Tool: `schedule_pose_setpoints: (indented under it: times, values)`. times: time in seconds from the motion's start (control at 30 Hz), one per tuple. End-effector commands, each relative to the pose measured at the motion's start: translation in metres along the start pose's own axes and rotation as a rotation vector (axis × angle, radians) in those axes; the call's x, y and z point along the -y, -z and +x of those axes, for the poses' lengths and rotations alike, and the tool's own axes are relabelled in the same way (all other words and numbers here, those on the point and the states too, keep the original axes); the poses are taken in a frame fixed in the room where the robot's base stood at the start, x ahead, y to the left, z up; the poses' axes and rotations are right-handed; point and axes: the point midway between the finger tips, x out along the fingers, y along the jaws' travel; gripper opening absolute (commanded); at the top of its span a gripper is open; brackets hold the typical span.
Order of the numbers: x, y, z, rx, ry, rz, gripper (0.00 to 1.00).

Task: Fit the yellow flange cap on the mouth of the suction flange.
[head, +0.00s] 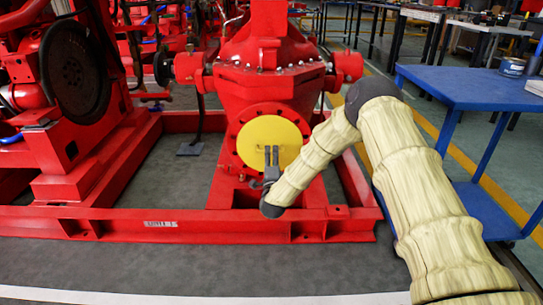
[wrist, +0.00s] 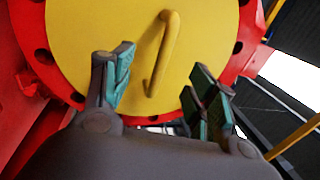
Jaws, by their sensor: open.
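The yellow flange cap (head: 268,140) is a round disc lying over the mouth of the red suction flange (head: 240,163) on the pump. In the wrist view the cap (wrist: 85,35) fills much of the picture, with a yellow bar handle (wrist: 163,55) on its face. The red flange rim (wrist: 32,45) with dark bolt holes shows around the cap. My gripper (head: 271,158) is in front of the cap's lower half. In the wrist view my gripper (wrist: 160,88) is open, its green-padded fingers apart on either side of the handle's lower end, holding nothing.
A blue table (head: 470,88) with cans on it stands at the right. The red base frame (head: 180,224) runs low in front of the pump. The grey floor (head: 200,262) before the frame is clear.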

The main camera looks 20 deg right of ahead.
Motion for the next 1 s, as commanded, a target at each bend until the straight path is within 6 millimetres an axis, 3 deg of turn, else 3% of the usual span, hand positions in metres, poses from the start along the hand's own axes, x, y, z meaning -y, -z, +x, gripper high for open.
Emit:
schedule_pose_setpoints:
  times: [1.0]
  values:
    - [0.000, 0.000, -0.037, -0.001, 0.000, 0.000, 0.57]
